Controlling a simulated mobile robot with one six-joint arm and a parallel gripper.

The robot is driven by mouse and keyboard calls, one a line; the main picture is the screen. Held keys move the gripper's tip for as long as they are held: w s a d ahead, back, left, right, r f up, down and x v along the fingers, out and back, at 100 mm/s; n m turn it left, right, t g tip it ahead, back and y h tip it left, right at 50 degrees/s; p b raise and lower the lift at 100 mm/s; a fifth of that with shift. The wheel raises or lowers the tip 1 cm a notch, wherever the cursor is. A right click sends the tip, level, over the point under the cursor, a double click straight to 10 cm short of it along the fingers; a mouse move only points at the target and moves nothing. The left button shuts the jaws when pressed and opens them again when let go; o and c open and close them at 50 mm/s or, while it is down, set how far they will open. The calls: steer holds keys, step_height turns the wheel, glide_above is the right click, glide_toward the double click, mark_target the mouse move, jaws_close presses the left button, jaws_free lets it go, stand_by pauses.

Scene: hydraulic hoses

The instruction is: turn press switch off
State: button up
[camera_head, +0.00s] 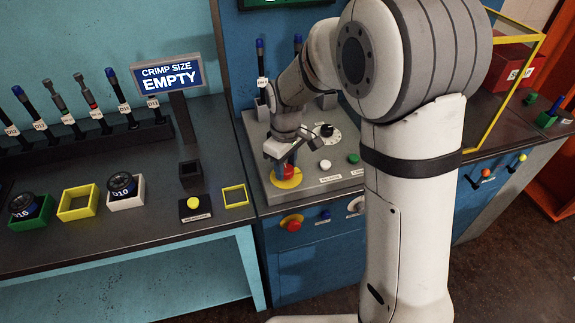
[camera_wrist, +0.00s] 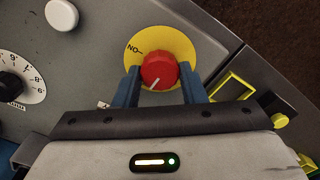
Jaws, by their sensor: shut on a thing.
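The press switch is a red round knob (camera_head: 289,172) on a yellow disc (camera_head: 285,183), on the grey top of the press console. In the wrist view the red knob (camera_wrist: 160,67) has a white pointer line aimed down and left. The yellow disc (camera_wrist: 165,38) bears a mark that reads upside down as ON, away from the pointer. My gripper (camera_head: 287,160) comes down onto the switch from above. In the wrist view my gripper (camera_wrist: 162,82) has its blue fingers on both sides of the knob, shut on it. The rest of the disc's lettering is hidden.
Beside the switch on the console are a dial (camera_head: 327,130), a white button (camera_head: 325,165) and a green button (camera_head: 353,159). A red knob (camera_head: 292,223) sits on the blue front. The left bench holds a yellow button (camera_head: 194,203) and a CRIMP SIZE EMPTY sign (camera_head: 168,75).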

mark_target(286, 168)
steer(key=shift+w+r+n, duration=0.1)
steer(key=shift+n, duration=0.3)
steer(key=o, duration=1)
steer(key=shift+d, duration=0.1)
step_height(286, 168, up, 7)
steer(key=shift+r, duration=0.3)
